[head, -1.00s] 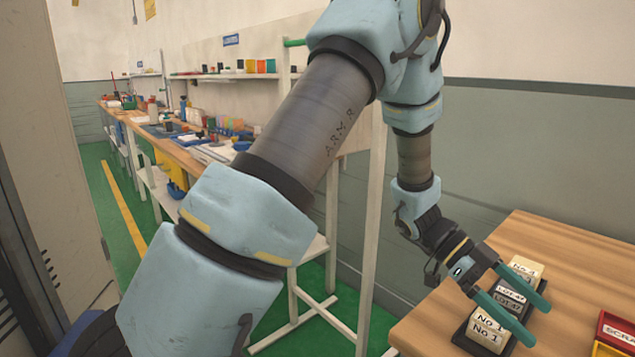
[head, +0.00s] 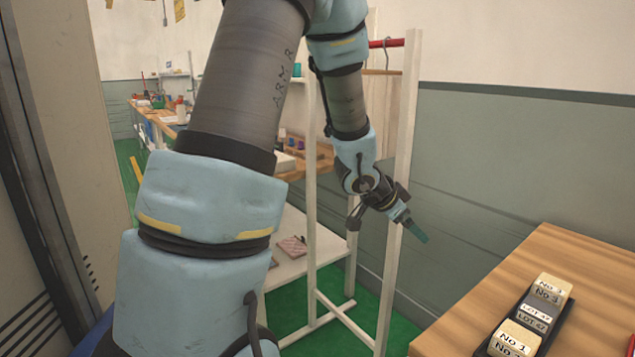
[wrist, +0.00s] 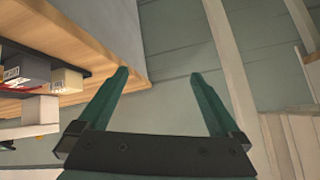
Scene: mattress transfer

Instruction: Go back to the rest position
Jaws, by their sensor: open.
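My gripper (head: 415,229) is raised in the middle of the head view, left of the wooden table and in front of a white post. Its fingers are seen nearly edge-on there. In the wrist view my gripper (wrist: 158,82) shows two teal fingers spread wide, with nothing between them. It is apart from the table and the blocks on it.
The wooden table (head: 590,265) at the right bears a black tray (head: 559,322) with cream and grey labelled blocks (head: 515,338). A white rack post (head: 398,200) stands close behind my gripper. A grey-green wall is behind, and a long workbench (head: 160,125) runs back at the left.

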